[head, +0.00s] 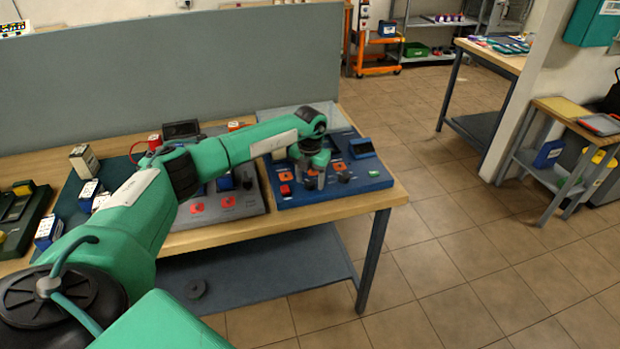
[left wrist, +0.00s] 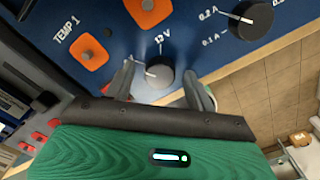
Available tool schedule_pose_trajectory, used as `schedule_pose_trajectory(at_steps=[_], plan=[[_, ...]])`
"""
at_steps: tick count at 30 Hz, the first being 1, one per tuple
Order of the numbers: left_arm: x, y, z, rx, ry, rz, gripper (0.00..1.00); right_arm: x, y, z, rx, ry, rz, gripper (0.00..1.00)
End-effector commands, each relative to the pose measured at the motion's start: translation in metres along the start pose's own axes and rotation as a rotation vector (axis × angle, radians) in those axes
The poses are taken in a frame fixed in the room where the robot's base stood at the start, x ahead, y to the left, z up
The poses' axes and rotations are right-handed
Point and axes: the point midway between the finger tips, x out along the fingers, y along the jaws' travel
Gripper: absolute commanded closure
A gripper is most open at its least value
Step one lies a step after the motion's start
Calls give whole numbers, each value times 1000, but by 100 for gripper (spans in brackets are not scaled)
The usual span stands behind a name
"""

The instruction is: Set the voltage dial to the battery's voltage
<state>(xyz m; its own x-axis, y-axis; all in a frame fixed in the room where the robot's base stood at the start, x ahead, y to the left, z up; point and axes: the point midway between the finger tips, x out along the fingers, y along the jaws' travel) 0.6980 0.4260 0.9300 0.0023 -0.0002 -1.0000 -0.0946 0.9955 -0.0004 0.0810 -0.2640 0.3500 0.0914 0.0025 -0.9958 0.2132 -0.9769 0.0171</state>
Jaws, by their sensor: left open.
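The voltage dial (left wrist: 160,72), a round black knob with a white pointer line, sits on the blue charger panel (left wrist: 100,15) in the left wrist view. A "12 V" label stands just above it; the pointer seems turned to the left of that label, and a finger covers part of that side. My left gripper (left wrist: 160,80) is open, one finger on each side of the dial; contact cannot be told. In the head view the left gripper (head: 314,178) points down over the blue charger (head: 375,183). Several labelled batteries (head: 85,161) stand at the left; their voltages are too small to read.
A second black dial (left wrist: 250,18), marked 0.1 A and 0.2 A, is close to the right finger. Orange sockets (left wrist: 88,53) sit on the left. A grey device (head: 250,203) lies left of the charger; the bench's right edge (head: 400,195) is near.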

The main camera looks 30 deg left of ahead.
Motion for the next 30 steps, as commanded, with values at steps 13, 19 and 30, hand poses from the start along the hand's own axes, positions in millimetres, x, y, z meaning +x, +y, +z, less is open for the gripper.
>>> schedule_pose_trajectory(at_steps=[13, 19, 30], plan=[[-51, 0, 1, 1, -5, -1, 45, 15, -3, 1, 1, 1, -3, 100], [-97, 0, 1, 1, -4, -1, 45, 24, -3, 2, 1, 0, -3, 100], [-137, 0, 0, 0, 0, 0, 45, 28, -3, -5, 1, 5, -2, 100]])
